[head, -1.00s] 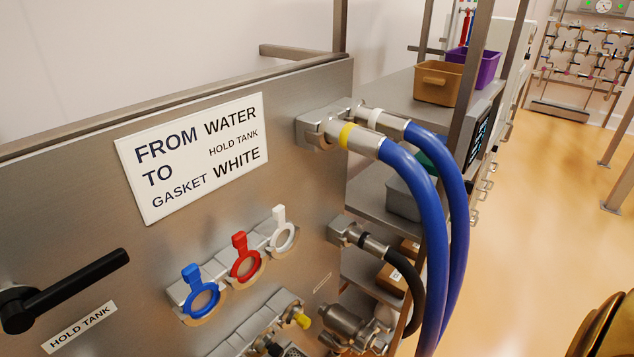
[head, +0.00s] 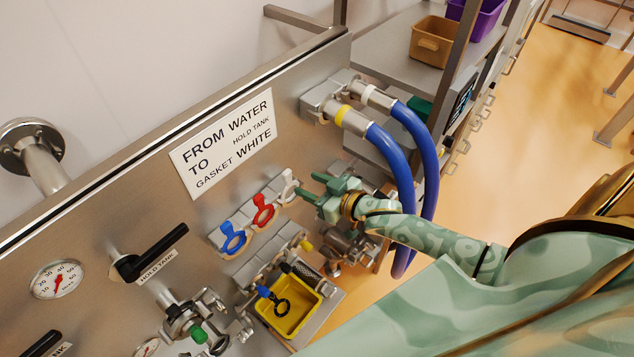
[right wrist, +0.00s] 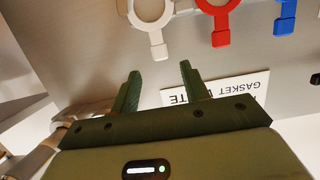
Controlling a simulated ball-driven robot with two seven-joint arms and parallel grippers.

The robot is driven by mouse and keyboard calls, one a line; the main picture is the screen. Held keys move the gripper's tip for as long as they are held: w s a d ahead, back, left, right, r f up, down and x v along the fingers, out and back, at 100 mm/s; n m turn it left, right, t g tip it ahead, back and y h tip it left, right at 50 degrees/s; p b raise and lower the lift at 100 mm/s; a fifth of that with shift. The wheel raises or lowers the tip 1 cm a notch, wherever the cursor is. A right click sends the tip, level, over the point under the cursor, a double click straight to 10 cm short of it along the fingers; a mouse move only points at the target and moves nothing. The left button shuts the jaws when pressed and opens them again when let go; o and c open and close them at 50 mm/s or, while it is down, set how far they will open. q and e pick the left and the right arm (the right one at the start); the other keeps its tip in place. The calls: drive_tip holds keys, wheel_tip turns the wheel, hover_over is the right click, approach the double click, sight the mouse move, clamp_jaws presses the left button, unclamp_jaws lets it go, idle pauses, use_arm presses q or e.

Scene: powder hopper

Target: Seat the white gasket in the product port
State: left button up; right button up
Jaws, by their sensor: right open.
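The white gasket (head: 290,178) is a ring with a tab, at the right end of a row of three on the steel panel. In the right wrist view its tab (right wrist: 157,42) points down toward the fingertips. My right gripper (head: 305,187) is open and empty just right of the white gasket. In the right wrist view its two green fingers (right wrist: 158,72) are spread with the tab just beyond and between their tips; I see no contact. My left gripper is not in view. I cannot tell which fitting is the product port.
A red gasket (head: 264,214) and a blue gasket (head: 232,240) hang left of the white one. Blue hoses (head: 402,175) curve down behind my right arm. A yellow tray (head: 295,325) below holds a black ring with a blue tab. A black handle (head: 150,255) sticks out at left.

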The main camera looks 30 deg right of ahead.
sight(289, 176)
drive_tip(key=b+x, duration=0.3)
drive_tip(key=x, duration=0.5)
drive_tip(key=shift+f+b, duration=0.15)
drive_tip(key=shift+b, duration=0.25)
drive_tip(key=shift+w+a+f, duration=0.1)
drive_tip(key=shift+w+a, duration=0.1)
drive_tip(key=shift+w, duration=0.3)
drive_tip(key=c, duration=0.8)
